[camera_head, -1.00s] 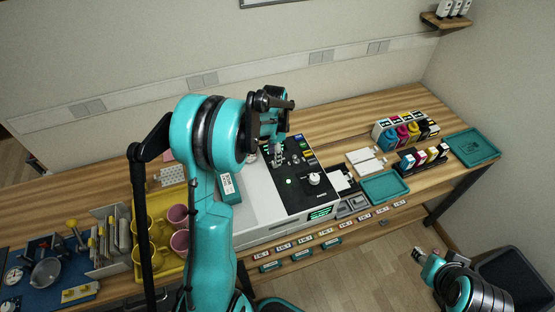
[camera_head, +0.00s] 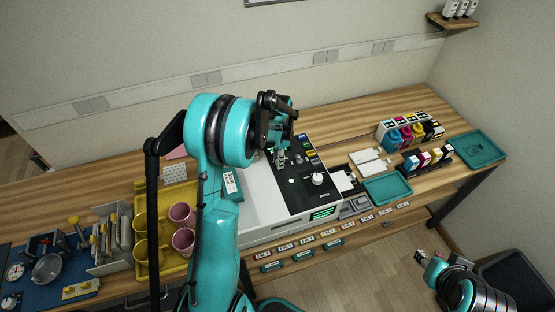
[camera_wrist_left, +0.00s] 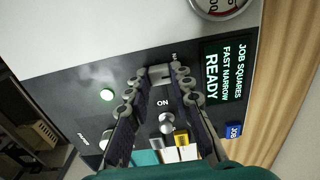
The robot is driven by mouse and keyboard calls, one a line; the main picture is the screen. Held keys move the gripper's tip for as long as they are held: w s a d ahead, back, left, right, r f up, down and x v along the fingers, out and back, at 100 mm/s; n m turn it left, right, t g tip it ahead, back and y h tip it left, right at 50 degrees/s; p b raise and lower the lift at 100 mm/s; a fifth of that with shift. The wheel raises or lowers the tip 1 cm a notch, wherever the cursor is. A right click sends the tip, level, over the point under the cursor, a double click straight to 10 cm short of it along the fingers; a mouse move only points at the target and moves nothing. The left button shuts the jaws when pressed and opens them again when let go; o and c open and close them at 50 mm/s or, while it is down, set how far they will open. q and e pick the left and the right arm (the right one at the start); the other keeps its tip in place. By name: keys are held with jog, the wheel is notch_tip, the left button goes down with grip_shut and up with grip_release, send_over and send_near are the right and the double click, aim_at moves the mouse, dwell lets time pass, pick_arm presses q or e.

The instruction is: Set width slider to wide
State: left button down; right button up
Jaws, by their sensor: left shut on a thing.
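The press (camera_head: 262,206) stands on the bench with a black control panel (camera_head: 296,196) on top. My left gripper (camera_head: 280,160) reaches down onto the far part of this panel. In the left wrist view its fingers close on a small grey piece (camera_wrist_left: 161,73), apparently the width slider's knob; the fingertips hide most of it. The lit display (camera_wrist_left: 225,70) reads JOB SQUARES, FAST NARROW, READY. A metal toggle (camera_wrist_left: 166,124) marked ON stands between the fingers, nearer the palm. My right gripper (camera_head: 422,258) is off the bench at lower right, too small to judge.
A round gauge (camera_wrist_left: 218,6) is at the top of the wrist view. A yellow tray (camera_head: 177,268) with mugs stands left of the press; a teal tray (camera_head: 386,189) lies to its right.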

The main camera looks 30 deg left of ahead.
aim_at(288, 163)
pick_arm(q)
jog(key=w+d, duration=0.2)
jog(key=shift+w+d, duration=0.2)
jog(key=shift+w, duration=0.2)
jog(key=c, duration=1.8)
grip_release()
jog(key=o, duration=0.5)
jog(key=shift+r, duration=0.1)
notch_tip(288, 163, up, 12)
jog(key=shift+f, duration=0.1)
